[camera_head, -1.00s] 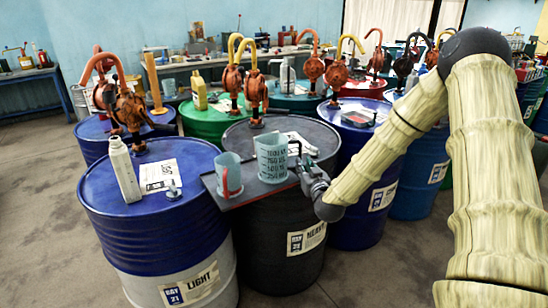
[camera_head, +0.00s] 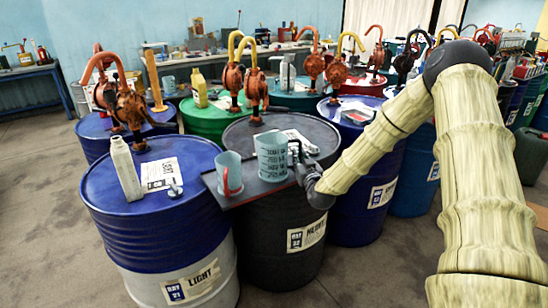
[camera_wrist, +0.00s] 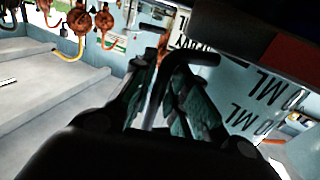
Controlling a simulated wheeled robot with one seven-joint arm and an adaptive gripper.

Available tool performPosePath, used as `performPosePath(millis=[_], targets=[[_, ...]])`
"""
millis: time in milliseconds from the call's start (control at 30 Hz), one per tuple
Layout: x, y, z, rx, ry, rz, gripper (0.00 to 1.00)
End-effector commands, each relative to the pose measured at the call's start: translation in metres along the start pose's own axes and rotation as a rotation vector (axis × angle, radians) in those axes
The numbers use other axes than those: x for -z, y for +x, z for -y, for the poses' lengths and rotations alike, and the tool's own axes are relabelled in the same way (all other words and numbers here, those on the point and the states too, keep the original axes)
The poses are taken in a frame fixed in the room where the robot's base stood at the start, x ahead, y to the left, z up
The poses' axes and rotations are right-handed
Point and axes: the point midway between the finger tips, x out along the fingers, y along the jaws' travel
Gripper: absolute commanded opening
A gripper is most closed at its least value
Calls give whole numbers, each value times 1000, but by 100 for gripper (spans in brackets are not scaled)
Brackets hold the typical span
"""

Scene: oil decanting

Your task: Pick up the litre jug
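The litre jug (camera_head: 271,158), pale blue with dark volume marks, stands upright on a dark tray (camera_head: 243,193) laid across the drum tops. In the wrist view its marked wall (camera_wrist: 255,95) fills the right side, with "ML" lettering. My gripper (camera_head: 298,160) is at the jug's right side, at handle height. In the wrist view, the jug's dark handle (camera_wrist: 158,100) lies between the two fingers of my gripper (camera_wrist: 166,68). The fingers look apart, with narrow gaps beside the handle; contact is hard to judge. A smaller blue jug with a red handle (camera_head: 229,172) stands left of it.
A grey-white bottle (camera_head: 125,168) and a paper sheet (camera_head: 160,174) are on the blue LIGHT drum (camera_head: 150,235). Orange hand pumps (camera_head: 128,105) rise from the drums behind. A white object (camera_head: 301,141) lies behind the litre jug on the dark drum (camera_head: 270,245).

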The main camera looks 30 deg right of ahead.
Motion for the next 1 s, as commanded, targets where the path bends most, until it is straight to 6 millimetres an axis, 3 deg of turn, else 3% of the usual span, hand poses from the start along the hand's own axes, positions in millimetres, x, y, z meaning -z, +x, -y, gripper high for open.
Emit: performPosePath(millis=[533,867,1000], targets=[[4,0,0,0,0,-2,0],[34,0,0,0,1,-4,0],[37,-26,-4,0,2,-1,0]])
